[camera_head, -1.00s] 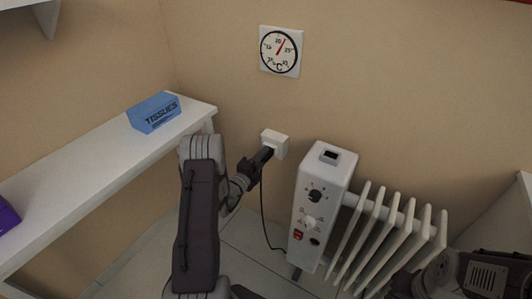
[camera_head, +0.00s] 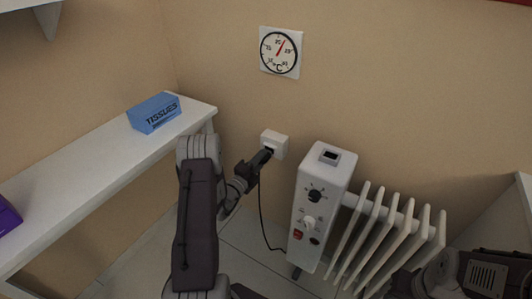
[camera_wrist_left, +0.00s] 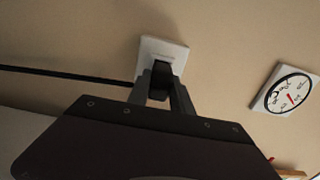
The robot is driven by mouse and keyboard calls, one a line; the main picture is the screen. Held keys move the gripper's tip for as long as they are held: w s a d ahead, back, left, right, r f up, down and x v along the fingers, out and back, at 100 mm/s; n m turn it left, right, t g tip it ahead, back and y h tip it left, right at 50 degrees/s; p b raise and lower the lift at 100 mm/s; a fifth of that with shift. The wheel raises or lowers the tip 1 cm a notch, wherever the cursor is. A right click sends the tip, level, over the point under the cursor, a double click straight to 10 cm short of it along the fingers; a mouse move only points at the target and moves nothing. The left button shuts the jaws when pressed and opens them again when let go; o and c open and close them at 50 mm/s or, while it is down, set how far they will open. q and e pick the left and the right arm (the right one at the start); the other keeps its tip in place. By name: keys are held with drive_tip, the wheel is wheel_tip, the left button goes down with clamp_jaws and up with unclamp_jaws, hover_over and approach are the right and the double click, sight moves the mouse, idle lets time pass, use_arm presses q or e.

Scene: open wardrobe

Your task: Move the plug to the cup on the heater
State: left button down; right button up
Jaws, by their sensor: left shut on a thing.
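The black plug (camera_wrist_left: 162,70) is between the fingers of my left gripper (camera_head: 262,158), which is shut on it. The plug is in front of the white wall socket (camera_head: 274,143), which also shows in the left wrist view (camera_wrist_left: 160,48). I cannot tell whether its pins are still inside. Its black cord (camera_head: 262,215) hangs down to the white heater (camera_head: 312,200). A dark rectangular cup (camera_head: 330,155) is on the heater's top. My right arm is at the lower right; its gripper (camera_head: 402,285) is dark and its fingers are unclear.
A white shelf (camera_head: 90,160) at the left holds a blue tissue box (camera_head: 154,112) and a purple object (camera_head: 8,217). A round thermometer (camera_head: 280,52) is on the wall above the socket. The heater's white fins (camera_head: 395,245) extend to the right.

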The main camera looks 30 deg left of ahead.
use_arm(q)
drive_tip(key=shift+s, duration=0.1)
drive_tip(key=shift+s+a+p, duration=0.15)
drive_tip(key=shift+s+p, duration=0.4)
drive_tip(key=shift+s, duration=1.4)
idle(0.5)
